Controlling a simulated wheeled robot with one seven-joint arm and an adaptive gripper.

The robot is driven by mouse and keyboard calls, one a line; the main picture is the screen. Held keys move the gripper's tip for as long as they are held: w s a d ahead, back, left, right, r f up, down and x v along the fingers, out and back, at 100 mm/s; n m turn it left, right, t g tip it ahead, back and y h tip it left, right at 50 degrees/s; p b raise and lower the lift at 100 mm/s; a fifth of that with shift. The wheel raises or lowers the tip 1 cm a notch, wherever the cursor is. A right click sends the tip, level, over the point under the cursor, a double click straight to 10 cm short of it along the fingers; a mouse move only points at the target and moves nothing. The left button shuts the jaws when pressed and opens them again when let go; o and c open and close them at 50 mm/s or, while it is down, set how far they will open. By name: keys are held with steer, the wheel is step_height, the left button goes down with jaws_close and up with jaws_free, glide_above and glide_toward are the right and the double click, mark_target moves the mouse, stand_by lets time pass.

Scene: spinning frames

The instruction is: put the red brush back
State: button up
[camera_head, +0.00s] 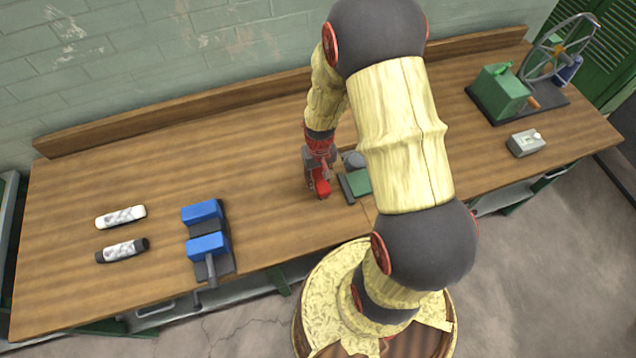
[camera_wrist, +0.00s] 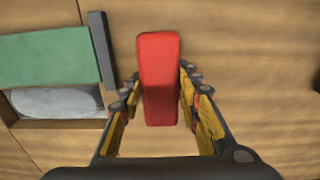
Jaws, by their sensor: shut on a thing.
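The red brush (camera_head: 319,185) is a red block between the fingers of my gripper (camera_head: 318,168), near the middle of the workbench. In the wrist view the red brush (camera_wrist: 159,80) sits between the two yellow and black fingers of my gripper (camera_wrist: 160,100), which are shut on it. Its bristles do not show. I cannot tell whether it touches the bench top. A green and dark holder-like piece (camera_head: 358,184) stands just right of the brush, partly hidden by my arm. In the wrist view this green piece (camera_wrist: 50,55) is at the left, apart from the brush.
The wooden bench (camera_head: 258,175) has clear room left of my gripper. A blue vise (camera_head: 205,237), a white bottle-like item (camera_head: 121,217) and a black-ended one (camera_head: 122,250) are on the left. A green machine with a wheel (camera_head: 503,92) and a grey box (camera_head: 525,143) stand at the right.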

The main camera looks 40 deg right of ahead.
mark_target(318, 184)
steer(key=shift+w+f, duration=0.3)
steer(key=shift+f, duration=1.55)
steer(key=shift+f, duration=0.1)
steer(key=o, duration=1.2)
